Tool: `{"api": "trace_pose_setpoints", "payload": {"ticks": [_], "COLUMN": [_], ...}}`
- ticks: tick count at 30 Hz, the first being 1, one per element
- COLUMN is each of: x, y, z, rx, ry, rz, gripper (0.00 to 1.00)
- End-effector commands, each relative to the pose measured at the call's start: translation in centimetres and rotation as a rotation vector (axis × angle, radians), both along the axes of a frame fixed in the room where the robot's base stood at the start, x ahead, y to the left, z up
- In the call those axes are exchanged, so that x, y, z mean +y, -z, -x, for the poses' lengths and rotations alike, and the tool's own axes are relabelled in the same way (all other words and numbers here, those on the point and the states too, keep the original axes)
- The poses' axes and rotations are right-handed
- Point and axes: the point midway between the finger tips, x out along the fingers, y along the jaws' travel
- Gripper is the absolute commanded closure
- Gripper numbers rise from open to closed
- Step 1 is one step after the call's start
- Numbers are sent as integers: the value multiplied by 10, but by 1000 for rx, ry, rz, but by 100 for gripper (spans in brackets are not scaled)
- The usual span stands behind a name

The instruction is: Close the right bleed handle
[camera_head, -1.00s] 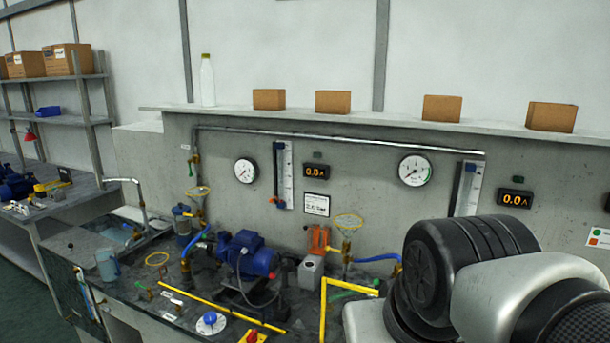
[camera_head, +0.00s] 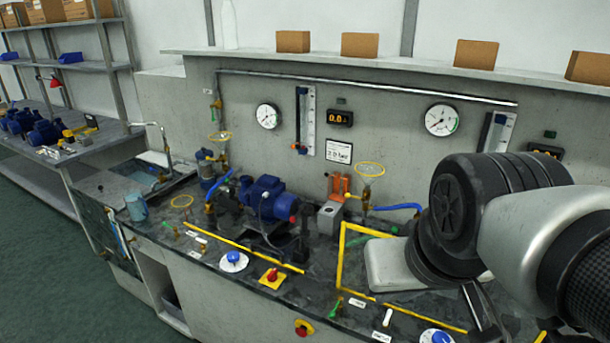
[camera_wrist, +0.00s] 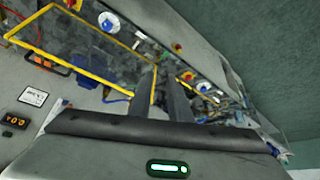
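A small green handle (camera_head: 337,307) stands on the front part of the dark bench, in front of the right yellow-framed area, with a white label beside it. I take it for the right bleed handle; its exact turn is too small to tell. Another small handle (camera_head: 172,230) sits at the left, near a label. My gripper (camera_head: 483,308) shows partly at the lower right of the head view, to the right of the green handle and apart from it. In the wrist view its two dark fingers (camera_wrist: 162,78) are apart with nothing between them. I cannot make out the green handle there.
A blue pump (camera_head: 262,198) and a grey block (camera_head: 329,217) stand behind. A red-and-yellow switch (camera_head: 272,278), a white knob plate (camera_head: 233,262) and a blue dial (camera_head: 437,337) lie along the front. A yellow handwheel (camera_head: 370,169) rises near my arm.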

Motion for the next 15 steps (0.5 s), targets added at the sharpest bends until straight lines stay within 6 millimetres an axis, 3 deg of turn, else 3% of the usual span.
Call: {"api": "trace_pose_setpoints", "payload": {"ticks": [5,9,15], "x": [-4,-15,-37], "y": [49,109,180], "z": [0,4,10], "rx": [177,426,789], "ry": [-173,-460,-935], "rz": [132,336,638], "gripper": [82,82,82]}}
